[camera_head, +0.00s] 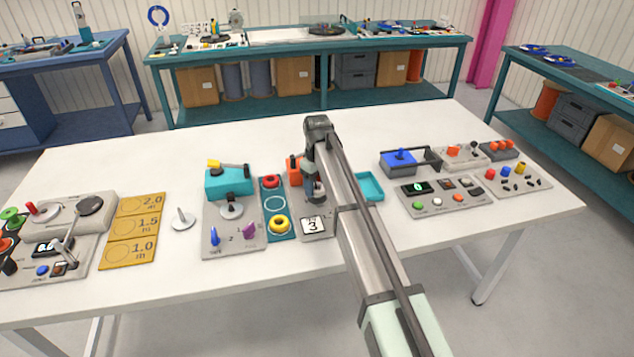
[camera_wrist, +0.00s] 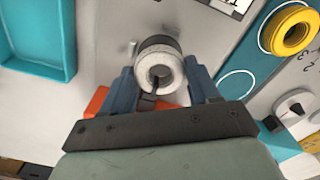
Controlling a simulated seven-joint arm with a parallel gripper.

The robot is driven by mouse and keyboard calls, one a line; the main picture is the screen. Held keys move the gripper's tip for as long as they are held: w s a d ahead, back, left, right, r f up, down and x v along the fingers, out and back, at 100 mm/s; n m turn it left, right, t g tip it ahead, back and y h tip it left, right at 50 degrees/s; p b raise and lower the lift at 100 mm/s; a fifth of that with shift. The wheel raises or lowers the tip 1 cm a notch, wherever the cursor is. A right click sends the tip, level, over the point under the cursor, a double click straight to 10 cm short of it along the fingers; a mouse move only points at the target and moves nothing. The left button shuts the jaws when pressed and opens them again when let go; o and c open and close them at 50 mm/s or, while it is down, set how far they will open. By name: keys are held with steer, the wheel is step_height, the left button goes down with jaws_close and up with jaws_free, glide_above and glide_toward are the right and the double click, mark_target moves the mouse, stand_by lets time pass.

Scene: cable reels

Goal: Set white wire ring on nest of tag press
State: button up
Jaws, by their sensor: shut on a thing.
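The white wire ring (camera_wrist: 160,72) is between the two blue fingers of my gripper (camera_wrist: 162,82) in the wrist view. The gripper is shut on it. A dark round part (camera_wrist: 157,43) shows directly behind the ring, over the grey base of the tag press (camera_wrist: 110,30). I cannot tell whether ring and dark part touch. In the head view my gripper (camera_head: 316,188) is over the tag press (camera_head: 313,226), a grey plate with an orange part (camera_head: 294,170) and a card reading 3. My arm hides much of the press and the ring there.
Left of the press, a teal strip (camera_head: 266,235) holds a red ring (camera_head: 271,181), an empty outlined circle and a yellow ring (camera_head: 279,224). A teal tray (camera_head: 369,187) lies to the right. A teal machine (camera_head: 229,182) stands farther left. The table (camera_head: 150,290) is clear in front.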

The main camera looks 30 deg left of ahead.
steer(key=shift+f, duration=0.2)
steer(key=shift+f, duration=0.85)
steer(key=o, duration=1.2)
steer(key=shift+r, duration=0.1)
steer(key=shift+r, duration=4)
